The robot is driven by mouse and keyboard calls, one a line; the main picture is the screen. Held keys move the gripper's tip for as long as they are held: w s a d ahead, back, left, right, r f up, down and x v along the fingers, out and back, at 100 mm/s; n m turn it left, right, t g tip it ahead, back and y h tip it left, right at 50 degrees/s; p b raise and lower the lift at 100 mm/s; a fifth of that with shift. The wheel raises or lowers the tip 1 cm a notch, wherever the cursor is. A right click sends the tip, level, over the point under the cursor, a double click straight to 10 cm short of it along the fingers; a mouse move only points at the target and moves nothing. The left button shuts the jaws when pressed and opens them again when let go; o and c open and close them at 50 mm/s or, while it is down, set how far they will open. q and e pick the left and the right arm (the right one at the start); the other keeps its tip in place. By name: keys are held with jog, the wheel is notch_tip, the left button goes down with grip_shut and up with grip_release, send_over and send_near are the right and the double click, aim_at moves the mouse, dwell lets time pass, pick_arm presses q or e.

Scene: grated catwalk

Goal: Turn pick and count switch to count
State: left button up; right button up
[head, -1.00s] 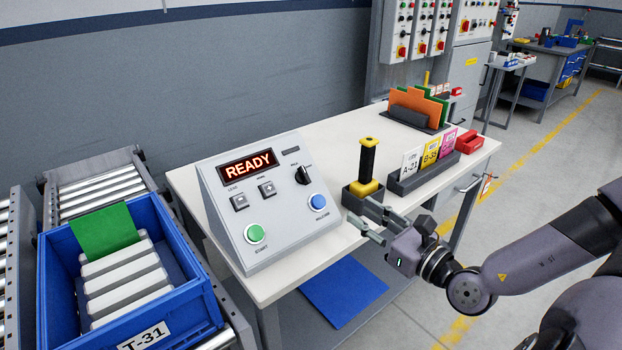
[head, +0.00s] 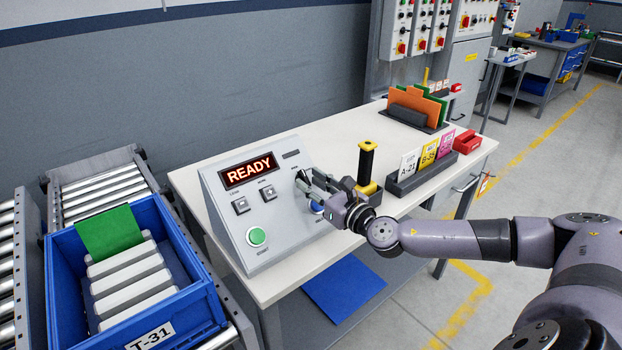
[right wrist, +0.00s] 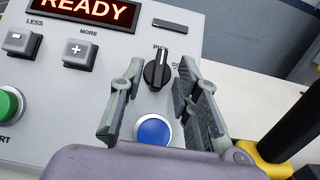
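The control panel (head: 234,205) stands on the white table and its display (head: 248,170) reads READY. Its black rotary switch (right wrist: 158,70) shows in the right wrist view, with the label PICK above it and a partly hidden label to its right. The knob's white mark points up, towards PICK. My right gripper (head: 312,180) is at the panel's right side. In the right wrist view its two fingers (right wrist: 160,92) are open, one on each side of the knob, with no contact visible. In the head view the fingers partly hide the knob. My left gripper is not in view.
A blue button (right wrist: 153,130) sits just below the knob, between the fingers. A green button (head: 257,237) and the LESS and MORE keys (head: 241,206) are further left. A yellow-and-black scanner-like tool (head: 366,165) and a card rack (head: 408,183) stand right of the panel.

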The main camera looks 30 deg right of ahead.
jog(key=shift+w, duration=0.35)
jog(key=shift+c, duration=0.2)
grip_shut()
